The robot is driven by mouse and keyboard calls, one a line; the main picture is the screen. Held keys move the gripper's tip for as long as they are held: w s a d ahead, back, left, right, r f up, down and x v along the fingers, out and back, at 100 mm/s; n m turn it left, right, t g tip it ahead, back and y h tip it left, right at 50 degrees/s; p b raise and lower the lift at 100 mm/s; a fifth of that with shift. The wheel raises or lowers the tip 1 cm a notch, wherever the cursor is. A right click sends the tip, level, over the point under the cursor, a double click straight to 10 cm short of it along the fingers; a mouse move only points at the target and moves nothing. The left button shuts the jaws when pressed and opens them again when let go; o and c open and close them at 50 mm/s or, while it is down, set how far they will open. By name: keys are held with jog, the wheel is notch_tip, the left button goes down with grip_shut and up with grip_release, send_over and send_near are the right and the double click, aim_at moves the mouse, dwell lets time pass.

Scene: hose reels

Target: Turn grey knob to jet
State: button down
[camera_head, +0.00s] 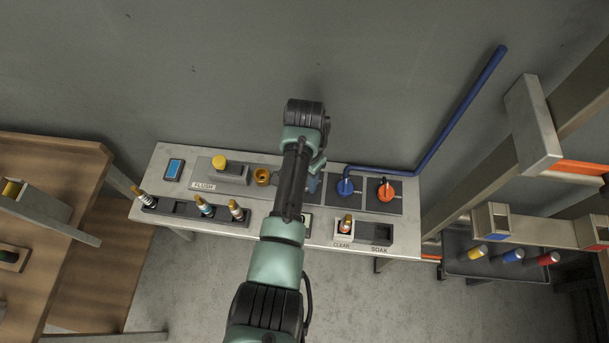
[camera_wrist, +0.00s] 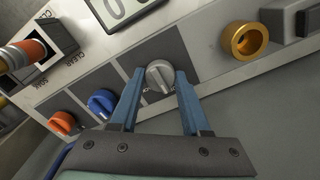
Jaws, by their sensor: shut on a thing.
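The grey knob (camera_wrist: 159,74) sits on a dark square panel in the wrist view, its raised grip bar tilted. My gripper (camera_wrist: 160,88) has its two blue fingers on either side of the knob and is shut on it. The small lettering beside the knob is too small to read. In the head view my arm hides the grey knob, and only a bit of my blue gripper (camera_head: 315,181) shows beside the arm, over the bench.
A blue knob (camera_head: 345,187) and an orange knob (camera_head: 386,192) stand to the right on the bench (camera_head: 150,210). A brass socket (camera_head: 262,176) and a yellow button (camera_head: 219,162) lie left. A blue pipe (camera_head: 470,95) rises at right. Bottle holders line the front edge.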

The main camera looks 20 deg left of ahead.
jog(key=shift+w, duration=0.1)
jog(key=shift+c, duration=1.9)
grip_release()
notch_tip(320, 180, up, 13)
